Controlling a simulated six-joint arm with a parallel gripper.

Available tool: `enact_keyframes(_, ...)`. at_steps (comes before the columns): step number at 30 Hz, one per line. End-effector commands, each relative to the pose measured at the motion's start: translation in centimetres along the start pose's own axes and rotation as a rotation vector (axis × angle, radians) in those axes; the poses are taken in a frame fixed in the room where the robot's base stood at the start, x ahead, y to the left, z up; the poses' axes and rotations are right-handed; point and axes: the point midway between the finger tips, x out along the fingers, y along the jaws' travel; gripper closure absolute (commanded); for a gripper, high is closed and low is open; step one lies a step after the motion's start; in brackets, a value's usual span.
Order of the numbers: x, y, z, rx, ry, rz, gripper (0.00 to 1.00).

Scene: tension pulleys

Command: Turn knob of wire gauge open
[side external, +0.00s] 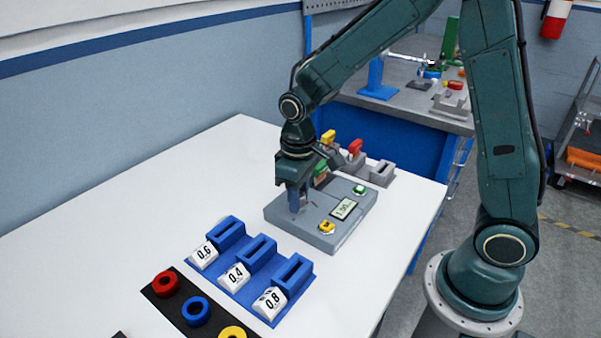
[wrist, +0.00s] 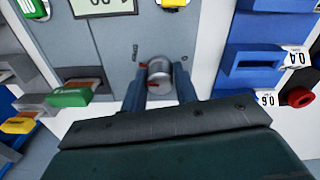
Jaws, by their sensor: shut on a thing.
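The wire gauge is a grey box (side external: 325,238) on the white table, with a small display (side external: 344,208), a green button (side external: 360,190) and a yellow button (side external: 327,227). Its round silver knob (wrist: 158,74) with red marks shows in the wrist view, on the grey face. My gripper (wrist: 158,88) is shut on the knob, one finger on each side of it. In the side view my gripper (side external: 298,205) reaches down over the far left part of the box and hides the knob. A green piece (wrist: 75,94) sits at the box's edge beside my gripper.
Blue slotted holders (side external: 258,250) labelled 0.6, 0.4 and 0.8 stand in front of the box. A black strip (side external: 180,309) holds red, blue and yellow rings. Grey holders (side external: 378,173) with coloured pieces stand behind the box. The table's left side is clear.

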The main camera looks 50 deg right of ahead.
Motion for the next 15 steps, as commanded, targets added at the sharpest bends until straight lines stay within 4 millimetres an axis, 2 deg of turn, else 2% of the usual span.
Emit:
enact_keyframes(10, -0.11, -0.01, -0.10, -0.007, 0.004, 0.000, 0.94)
enact_keyframes(11, -0.11, -0.01, -0.10, -0.007, 0.004, 0.000, 0.65)
enact_keyframes(13, -0.09, -0.01, -0.09, -0.006, 0.004, 0.000, 0.51)
enact_keyframes(15, -0.08, -0.01, -0.08, -0.006, 0.003, 0.000, 0.49)
